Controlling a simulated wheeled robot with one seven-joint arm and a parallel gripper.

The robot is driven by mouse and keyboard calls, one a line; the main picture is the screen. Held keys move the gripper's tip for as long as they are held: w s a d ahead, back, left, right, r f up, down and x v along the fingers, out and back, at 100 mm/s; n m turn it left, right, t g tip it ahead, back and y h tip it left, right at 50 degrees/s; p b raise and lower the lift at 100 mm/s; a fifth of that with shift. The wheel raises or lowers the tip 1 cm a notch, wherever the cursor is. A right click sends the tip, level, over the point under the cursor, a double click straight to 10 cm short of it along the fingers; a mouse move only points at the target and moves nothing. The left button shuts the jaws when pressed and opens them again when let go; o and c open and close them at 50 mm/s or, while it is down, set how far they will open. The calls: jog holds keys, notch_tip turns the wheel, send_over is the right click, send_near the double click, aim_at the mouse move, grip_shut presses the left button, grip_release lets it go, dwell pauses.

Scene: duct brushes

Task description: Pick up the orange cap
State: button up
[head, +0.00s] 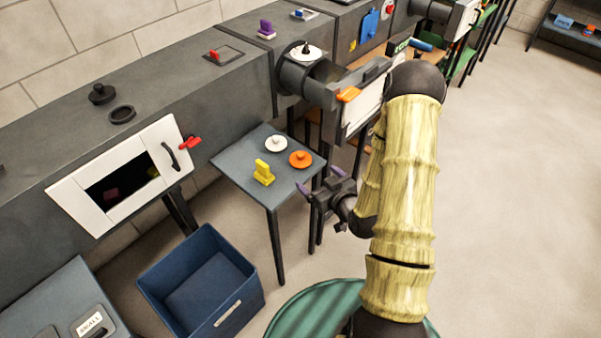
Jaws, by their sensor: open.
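The orange cap (300,159) is a round disc with a small knob on top. It lies on the small grey table (238,168), near the table's right edge. My gripper (319,181) is open and empty, with purple fingertips. It is just to the right of the table's right corner, to the lower right of the orange cap and apart from it in the picture. The cap is in full view.
A blue bin (203,283) stands on the floor at the front.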

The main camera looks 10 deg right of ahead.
aim_at(300, 158)
jog(key=f, duration=0.1)
jog(key=f+t+b, duration=0.1)
jog(key=m+t, duration=0.1)
jog(key=shift+s+d+f, duration=0.4)
jog(key=shift+w+f+b, duration=0.1)
jog(key=shift+b, duration=0.45)
jog(key=b+x, duration=0.5)
jog(key=x, duration=0.6)
jog(key=shift+w, duration=0.55)
